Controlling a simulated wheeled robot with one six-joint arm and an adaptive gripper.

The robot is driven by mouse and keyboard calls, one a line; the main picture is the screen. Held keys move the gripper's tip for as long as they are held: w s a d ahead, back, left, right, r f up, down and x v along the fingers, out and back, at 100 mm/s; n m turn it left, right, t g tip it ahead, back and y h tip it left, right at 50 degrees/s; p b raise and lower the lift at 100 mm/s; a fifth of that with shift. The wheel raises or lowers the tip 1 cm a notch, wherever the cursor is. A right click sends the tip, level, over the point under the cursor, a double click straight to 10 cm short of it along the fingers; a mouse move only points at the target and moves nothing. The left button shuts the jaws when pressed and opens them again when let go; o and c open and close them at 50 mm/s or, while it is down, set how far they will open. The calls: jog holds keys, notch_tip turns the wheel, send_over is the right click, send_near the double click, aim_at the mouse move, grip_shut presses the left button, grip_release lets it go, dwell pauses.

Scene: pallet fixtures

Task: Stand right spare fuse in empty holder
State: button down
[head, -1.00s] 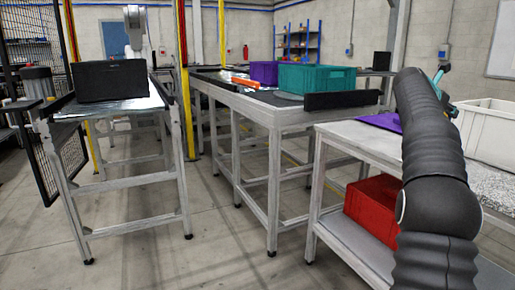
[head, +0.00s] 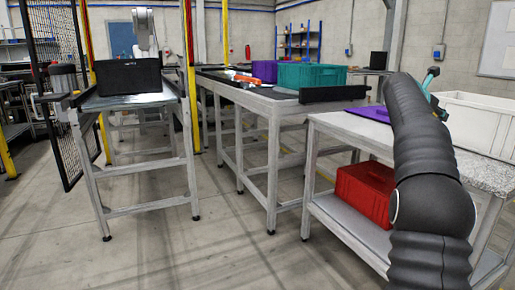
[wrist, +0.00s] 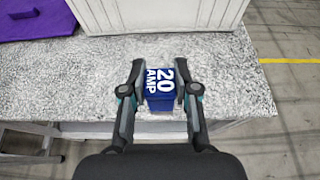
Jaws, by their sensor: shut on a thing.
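In the wrist view, my gripper (wrist: 159,76) is shut on a blue fuse (wrist: 160,100) marked "20 AMP" in white. The fuse sits between the two fingers, over the speckled grey worktop near its edge. I cannot tell whether it touches the worktop. No fuse holder can be made out in either view. In the head view, my arm hides most of the gripper; only teal parts show beside it.
A white crate (head: 485,122) stands on the worktop (head: 355,128), behind the fuse in the wrist view. A red crate (head: 366,192) is on the shelf below. A teal crate (head: 311,76) and a black box (head: 128,76) stand on other tables. The floor at left is open.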

jog(key=f, duration=0.3)
jog(key=shift+a+f+m+g, duration=0.2)
jog(key=shift+f+m+g, duration=0.1)
jog(key=shift+g, duration=0.1)
jog(key=w+a+f+n+t+y, duration=0.2)
jog(key=a+f+n+t, duration=0.2)
jog(key=a+f, duration=1.7)
jog(key=s+a+f+n+t+y, duration=0.2)
jog(key=s+a+f+n+y, duration=0.1)
jog(key=s+a+f, duration=0.3)
jog(key=s+a+f+n+t+y, duration=0.2)
jog(key=s+a+f, duration=0.4)
jog(key=a+f, duration=0.5)
jog(key=a+n+y, duration=0.1)
jog(key=a, duration=0.1)
jog(key=shift+s+a+f+n+y, duration=0.15)
jog(key=shift+s+a+n+y, duration=0.15)
jog(key=shift+s+a, duration=0.05)
